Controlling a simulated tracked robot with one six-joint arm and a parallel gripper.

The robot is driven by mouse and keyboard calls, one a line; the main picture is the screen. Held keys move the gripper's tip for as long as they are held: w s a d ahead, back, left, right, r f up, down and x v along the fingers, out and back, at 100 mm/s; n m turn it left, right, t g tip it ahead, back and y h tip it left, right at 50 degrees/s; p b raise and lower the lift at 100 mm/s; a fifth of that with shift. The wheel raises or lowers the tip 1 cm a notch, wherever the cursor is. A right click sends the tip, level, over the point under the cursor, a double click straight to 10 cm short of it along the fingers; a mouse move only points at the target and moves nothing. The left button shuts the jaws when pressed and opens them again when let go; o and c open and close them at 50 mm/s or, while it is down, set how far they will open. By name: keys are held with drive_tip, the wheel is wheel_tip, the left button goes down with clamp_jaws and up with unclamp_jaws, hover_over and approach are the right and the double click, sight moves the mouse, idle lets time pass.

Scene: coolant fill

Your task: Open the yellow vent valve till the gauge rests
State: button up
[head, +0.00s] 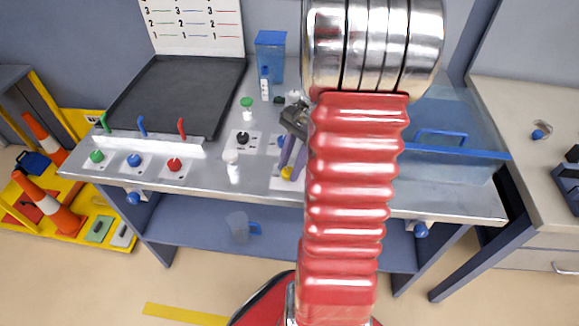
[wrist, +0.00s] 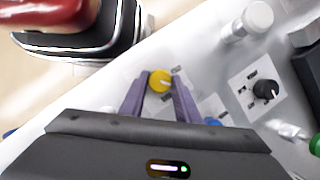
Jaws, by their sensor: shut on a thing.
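The yellow vent valve (wrist: 160,81) is a round knob with a pale pointer mark, on a light plate near the front edge of the metal bench. It also shows in the head view (head: 286,173), partly hidden by my gripper. My gripper (wrist: 158,88) has its two purple fingers on either side of the knob and is shut on it. In the head view my gripper (head: 291,160) reaches down to the bench just left of my red arm. I cannot make out a gauge face in either view; my arm hides part of the bench.
A black knob (head: 243,138) and a white cylinder (head: 233,166) stand left of my gripper. A blue knob (wrist: 212,121) is close by. Green, blue and red knobs with levers line the left front, before a black tray (head: 180,92). A clear blue tank (head: 455,160) is right.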

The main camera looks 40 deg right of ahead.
drive_tip(key=n+g, duration=0.2)
drive_tip(key=n, duration=0.2)
drive_tip(key=shift+f+n, duration=0.1)
drive_tip(key=shift+n, duration=0.2)
drive_tip(key=shift+w+n+g+h, duration=0.15)
drive_tip(key=shift+n+g+h, duration=0.4)
drive_tip(key=shift+n, duration=1.45)
drive_tip(key=o, duration=1)
drive_tip(key=shift+o, duration=0.2)
drive_tip(key=shift+w, duration=0.1)
drive_tip(key=shift+w+d+r, duration=0.1)
drive_tip(key=shift+w+r, duration=0.05)
drive_tip(key=shift+r, duration=0.35)
drive_tip(key=v, duration=1.2)
drive_tip(key=shift+r, duration=0.35)
